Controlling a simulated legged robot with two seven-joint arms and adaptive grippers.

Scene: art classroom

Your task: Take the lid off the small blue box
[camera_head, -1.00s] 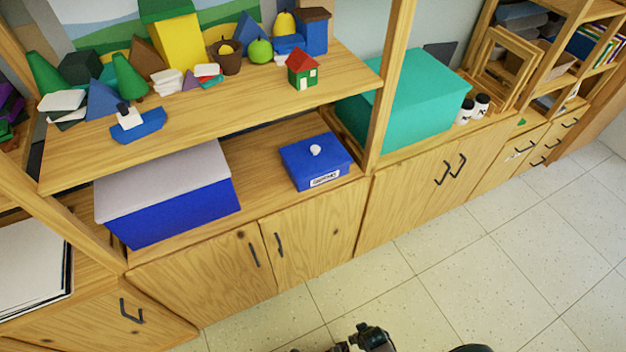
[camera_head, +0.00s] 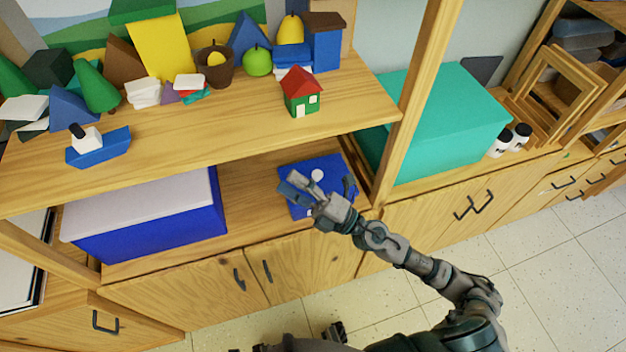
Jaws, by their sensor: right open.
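The small blue box (camera_head: 301,209) sits on the lower shelf, below the upper shelf of toys. Its blue lid (camera_head: 330,164) is on it, with a round white knob (camera_head: 318,175) on top. My right gripper (camera_head: 291,182) is open and empty in front of and over the box's left part, its fingers left of the knob. I cannot tell whether it touches the lid. The gripper and wrist hide much of the box's front and its label.
A larger blue box with a pale lid (camera_head: 145,205) stands to the left on the same shelf. The upper shelf (camera_head: 225,125) holds a toy house (camera_head: 301,92) and a toy boat (camera_head: 98,146). A wooden post (camera_head: 405,120) and teal box (camera_head: 440,115) are to the right.

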